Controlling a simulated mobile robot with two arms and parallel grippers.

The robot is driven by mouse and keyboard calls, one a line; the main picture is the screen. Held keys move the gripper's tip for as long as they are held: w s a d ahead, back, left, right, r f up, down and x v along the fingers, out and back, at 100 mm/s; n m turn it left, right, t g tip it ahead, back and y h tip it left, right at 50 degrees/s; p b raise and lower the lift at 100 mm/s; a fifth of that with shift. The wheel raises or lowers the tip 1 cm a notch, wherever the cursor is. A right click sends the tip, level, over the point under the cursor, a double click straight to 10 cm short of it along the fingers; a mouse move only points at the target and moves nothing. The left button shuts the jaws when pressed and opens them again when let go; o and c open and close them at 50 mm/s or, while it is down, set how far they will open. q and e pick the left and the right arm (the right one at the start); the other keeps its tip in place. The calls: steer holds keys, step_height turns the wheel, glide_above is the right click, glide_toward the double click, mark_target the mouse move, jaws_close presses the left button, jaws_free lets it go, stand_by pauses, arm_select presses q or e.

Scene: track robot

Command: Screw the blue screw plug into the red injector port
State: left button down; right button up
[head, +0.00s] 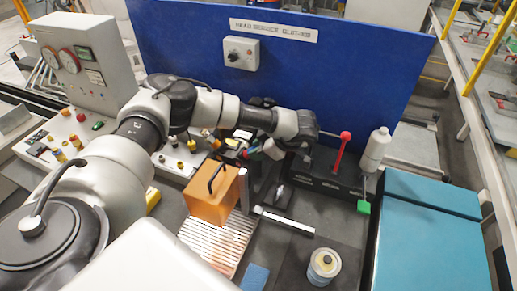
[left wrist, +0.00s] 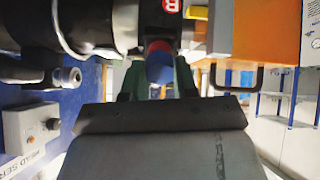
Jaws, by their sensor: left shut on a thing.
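The blue screw plug (left wrist: 159,68) shows in the left wrist view between the fingers of my left gripper (left wrist: 157,82), which is shut on it. A dark red ring, apparently the red injector port (left wrist: 157,46), lies directly beyond the plug and in line with it. I cannot tell whether the threads are engaged. In the head view my left gripper (head: 257,151) is at the middle, pointing left among small fittings behind the orange box. The plug and port are too small or hidden to make out there. My right gripper is not in view.
The orange box (head: 212,190) with a black handle stands on a ribbed white plate, close in front of the gripper. A black block with a red-knobbed lever (head: 341,152) and a white bottle (head: 374,150) stand to the right. The blue panel (head: 330,70) rises behind.

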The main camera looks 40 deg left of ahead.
arm_select(q)
steer(key=m, duration=0.4)
steer(key=shift+m, duration=0.3)
steer(key=m, duration=0.3)
steer(key=shift+m, duration=1.1)
steer(key=m, duration=0.5)
steer(key=shift+m, duration=0.3)
steer(key=m, duration=0.4)
steer(key=shift+m, duration=0.4)
steer(key=shift+f, duration=0.1)
steer(key=c, duration=0.7)
jaws_free()
steer(key=shift+c, duration=1.3)
